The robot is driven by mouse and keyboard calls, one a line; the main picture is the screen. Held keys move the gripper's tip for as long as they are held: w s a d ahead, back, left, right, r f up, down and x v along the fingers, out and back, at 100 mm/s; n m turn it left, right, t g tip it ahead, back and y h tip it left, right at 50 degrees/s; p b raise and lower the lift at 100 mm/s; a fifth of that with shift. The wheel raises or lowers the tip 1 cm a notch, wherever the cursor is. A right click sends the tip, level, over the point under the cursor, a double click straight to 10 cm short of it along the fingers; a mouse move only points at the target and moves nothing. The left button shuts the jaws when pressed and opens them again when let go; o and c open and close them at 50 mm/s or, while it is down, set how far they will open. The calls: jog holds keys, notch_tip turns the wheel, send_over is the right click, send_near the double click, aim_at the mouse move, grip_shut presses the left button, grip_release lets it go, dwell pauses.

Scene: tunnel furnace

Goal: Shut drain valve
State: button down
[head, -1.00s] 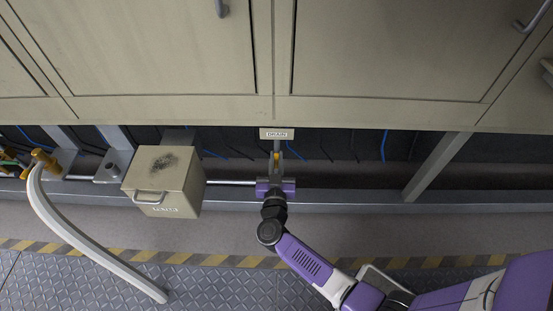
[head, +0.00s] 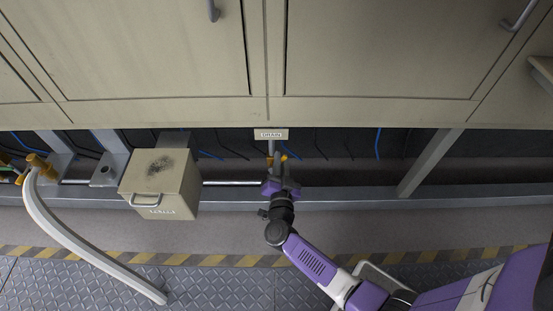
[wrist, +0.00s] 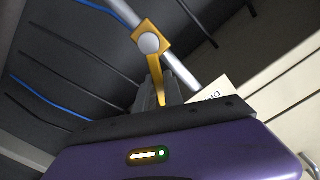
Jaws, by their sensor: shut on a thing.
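The drain valve (head: 284,157) is a small yellow fitting on a pipe under the DRAIN label (head: 271,134). In the wrist view, the yellow valve body (wrist: 153,36) with its round grey hub sits on the silver pipe. Its yellow lever (wrist: 157,80) runs from the hub down between my fingers, at a slant to the pipe. My gripper (head: 277,172) is shut on this lever; in the wrist view its grey fingers (wrist: 159,90) stand on both sides of it. The lever's far end is hidden by the fingers and the gripper body.
A beige box (head: 160,188) with a handle stands left of my gripper. A horizontal pipe (head: 230,183) and a grey beam (head: 345,194) run behind. The cabinet (head: 365,112) overhangs the valve. Floor in front is mostly clear.

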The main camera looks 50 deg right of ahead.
jog(key=shift+s+d+f+m+b, duration=0.35)
jog(key=shift+f+m+b, duration=0.6)
jog(key=shift+m, duration=1)
jog(key=shift+s+d+f+m+b, duration=0.3)
jog(key=shift+f+m+b, duration=0.55)
jog(key=shift+m, duration=1.15)
jog(key=shift+s+d+f+m+b, duration=0.15)
jog(key=shift+s+f+m+b, duration=0.45)
jog(key=shift+m+b, duration=0.95)
jog(key=shift+w+f+m+p, duration=0.1)
jog(key=shift+f+m+p, duration=0.05)
jog(key=shift+m+p, duration=0.3)
jog(key=c, duration=1.4)
grip_release()
jog(key=shift+c, duration=0.2)
jog(key=p+v, duration=0.1)
jog(key=v, duration=0.6)
jog(key=shift+s+a+p, duration=0.25)
jog(key=shift+a+p, duration=0.1)
